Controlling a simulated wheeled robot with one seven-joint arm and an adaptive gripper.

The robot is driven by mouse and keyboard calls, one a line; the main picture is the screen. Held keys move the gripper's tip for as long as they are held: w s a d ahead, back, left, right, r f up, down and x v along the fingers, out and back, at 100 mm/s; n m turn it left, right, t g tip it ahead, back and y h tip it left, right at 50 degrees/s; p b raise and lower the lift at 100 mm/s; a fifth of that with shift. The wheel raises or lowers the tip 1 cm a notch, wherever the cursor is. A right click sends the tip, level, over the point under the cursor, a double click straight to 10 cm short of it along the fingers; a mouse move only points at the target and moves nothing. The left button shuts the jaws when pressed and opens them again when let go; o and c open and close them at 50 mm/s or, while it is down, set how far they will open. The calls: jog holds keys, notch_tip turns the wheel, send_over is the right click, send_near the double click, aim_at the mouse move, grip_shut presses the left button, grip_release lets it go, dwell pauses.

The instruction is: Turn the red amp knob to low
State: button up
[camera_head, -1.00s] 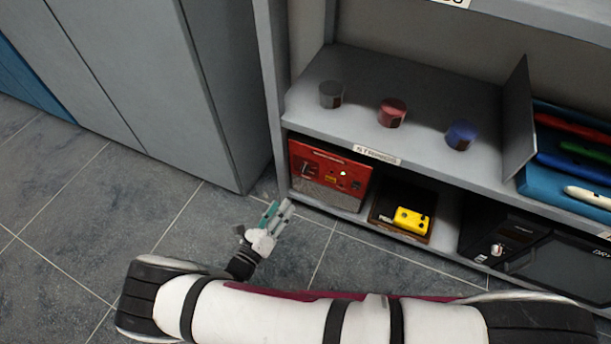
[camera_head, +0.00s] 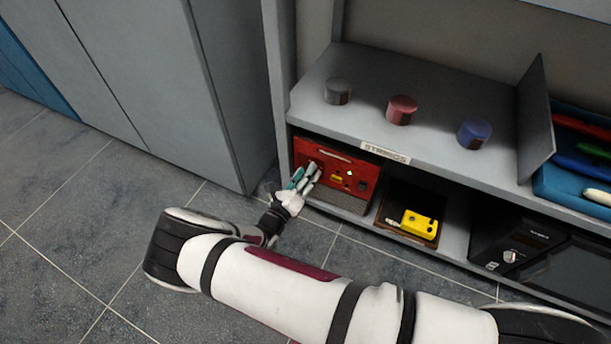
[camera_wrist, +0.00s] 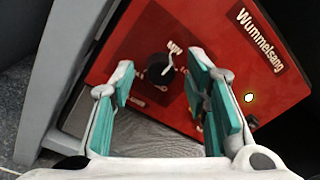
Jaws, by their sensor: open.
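The red amp (camera_head: 345,176) stands on the lower shelf at its left end. In the wrist view its red front panel (camera_wrist: 208,32) fills most of the picture and carries a "Wummelsang" label. A dark round knob (camera_wrist: 159,71) with a light pointer sits on the panel. My gripper (camera_head: 307,174) is in front of the amp's left part. In the wrist view its teal-padded fingers (camera_wrist: 160,86) are spread, with the knob between and beyond them. I cannot tell whether a finger touches the knob. The knob is hidden behind the fingers in the head view.
A yellow device (camera_head: 419,224) lies in a dark tray right of the amp, and a black box (camera_head: 519,238) stands farther right. Grey, red and blue cylinders stand on the upper shelf (camera_head: 364,126). The shelf's grey side post (camera_wrist: 68,62) is close on the left.

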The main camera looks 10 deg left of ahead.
jog(key=shift+w+d, duration=0.1)
jog(key=shift+w, duration=0.05)
jog(key=shift+c, duration=0.4)
grip_shut()
jog(key=shift+r+m+y+p, duration=0.1)
jog(key=shift+m+y+p, duration=0.3)
jog(key=shift+m+p, duration=4.6)
jog(key=m+b, duration=0.3)
jog(key=shift+d+m, duration=0.1)
jog(key=shift+m, duration=0.2)
